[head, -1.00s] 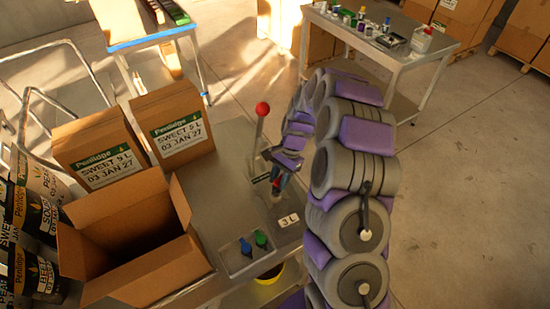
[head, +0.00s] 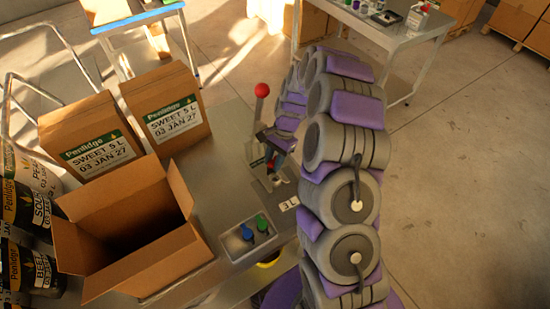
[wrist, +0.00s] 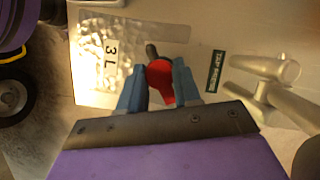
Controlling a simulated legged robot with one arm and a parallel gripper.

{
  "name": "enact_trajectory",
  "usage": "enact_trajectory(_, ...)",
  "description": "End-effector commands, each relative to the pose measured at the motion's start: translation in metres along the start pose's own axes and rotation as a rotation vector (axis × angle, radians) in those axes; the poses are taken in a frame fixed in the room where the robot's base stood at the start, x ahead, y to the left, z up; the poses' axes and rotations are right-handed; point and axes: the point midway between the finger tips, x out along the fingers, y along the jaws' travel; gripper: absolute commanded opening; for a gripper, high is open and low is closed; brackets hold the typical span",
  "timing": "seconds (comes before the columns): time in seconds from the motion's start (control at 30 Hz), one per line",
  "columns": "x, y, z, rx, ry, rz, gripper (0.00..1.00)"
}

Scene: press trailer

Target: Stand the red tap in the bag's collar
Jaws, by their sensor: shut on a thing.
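My gripper (wrist: 161,70) has its blue fingers shut on the red tap (wrist: 163,84), one finger on each side. A dark grey stem sticks out from the tap's far end in the wrist view. Below the tap lies the shiny, crinkled silver bag (wrist: 118,55) beside a "3 L" label. The bag's collar cannot be made out; the tap and fingers may cover it. In the head view my gripper (head: 271,156) is beside the press lever, above the grey bench, and the tap is a small patch of red there.
The press lever (head: 259,115) with its red ball stands close to my gripper. A small tray (head: 236,252) holds blue and green taps. An open carton (head: 70,255) and two closed cartons (head: 90,142) stand to the left. Another table (head: 385,35) is at the back.

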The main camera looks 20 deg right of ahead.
Motion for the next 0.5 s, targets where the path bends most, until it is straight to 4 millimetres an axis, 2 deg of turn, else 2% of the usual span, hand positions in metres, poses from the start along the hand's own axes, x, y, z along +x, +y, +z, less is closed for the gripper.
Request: enact_trajectory(0.5, 0.017, 0.001, -0.009, 0.001, 0.0, -0.002, 0.04)
